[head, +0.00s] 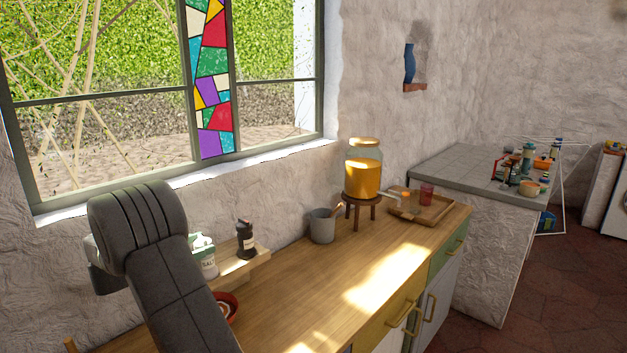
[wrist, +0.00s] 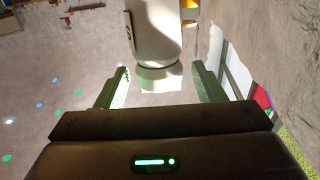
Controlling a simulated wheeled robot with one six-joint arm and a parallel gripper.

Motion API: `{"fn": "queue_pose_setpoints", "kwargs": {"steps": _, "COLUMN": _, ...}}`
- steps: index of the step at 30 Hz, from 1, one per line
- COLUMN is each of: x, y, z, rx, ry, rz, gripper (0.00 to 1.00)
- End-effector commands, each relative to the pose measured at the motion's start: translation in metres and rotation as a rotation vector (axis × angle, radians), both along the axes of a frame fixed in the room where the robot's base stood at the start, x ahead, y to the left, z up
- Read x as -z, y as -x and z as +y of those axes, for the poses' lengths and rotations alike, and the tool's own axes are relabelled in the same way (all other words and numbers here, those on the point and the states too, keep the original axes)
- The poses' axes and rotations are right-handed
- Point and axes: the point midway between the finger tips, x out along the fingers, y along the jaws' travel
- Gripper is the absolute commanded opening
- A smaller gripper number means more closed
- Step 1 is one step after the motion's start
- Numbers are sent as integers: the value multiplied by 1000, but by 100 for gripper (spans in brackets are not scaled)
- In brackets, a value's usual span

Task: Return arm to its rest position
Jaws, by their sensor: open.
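My gripper (wrist: 160,72) shows in the wrist view with its two fingers spread apart. No object is gripped between them. A pale rounded form (wrist: 158,45) shows beyond and between the fingers; I cannot tell whether it is part of my own body. The gripper is not visible in the head view. There, my dark grey arm (head: 160,265) rises at the lower left in front of the counter, bent at its top. It hides part of the counter and wall behind it.
The wooden counter (head: 290,290) holds a red bowl (head: 231,307), dark grinder (head: 246,242), white carton (head: 204,262), grey pot (head: 321,228), juice dispenser (head: 363,175) and tray (head: 402,213) with a red cup (head: 427,193). The window stands behind my arm. The counter's middle is clear.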

Motion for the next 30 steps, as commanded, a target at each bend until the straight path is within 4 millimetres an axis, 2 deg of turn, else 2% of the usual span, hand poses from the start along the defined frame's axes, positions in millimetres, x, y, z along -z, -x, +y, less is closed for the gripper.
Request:
{"fn": "queue_pose_setpoints", "kwargs": {"steps": 3, "x": -1, "y": -11, "z": -14, "rx": 2, "ry": 0, "rz": 0, "gripper": 63}}
{"fn": "queue_pose_setpoints", "kwargs": {"steps": 7, "x": -1, "y": -18, "z": -22, "rx": 1, "ry": -1, "rz": -1, "gripper": 63}}
{"fn": "queue_pose_setpoints", "kwargs": {"steps": 19, "x": 0, "y": -21, "z": -24, "rx": -5, "ry": -1, "rz": -1, "gripper": 63}}
{"fn": "queue_pose_setpoints", "kwargs": {"steps": 25, "x": 1, "y": -15, "z": -17, "rx": -3, "ry": -1, "rz": -2, "gripper": 63}}
{"fn": "queue_pose_setpoints", "kwargs": {"steps": 30, "x": 2, "y": 2, "z": 4, "rx": -5, "ry": -1, "rz": -1, "gripper": 63}}
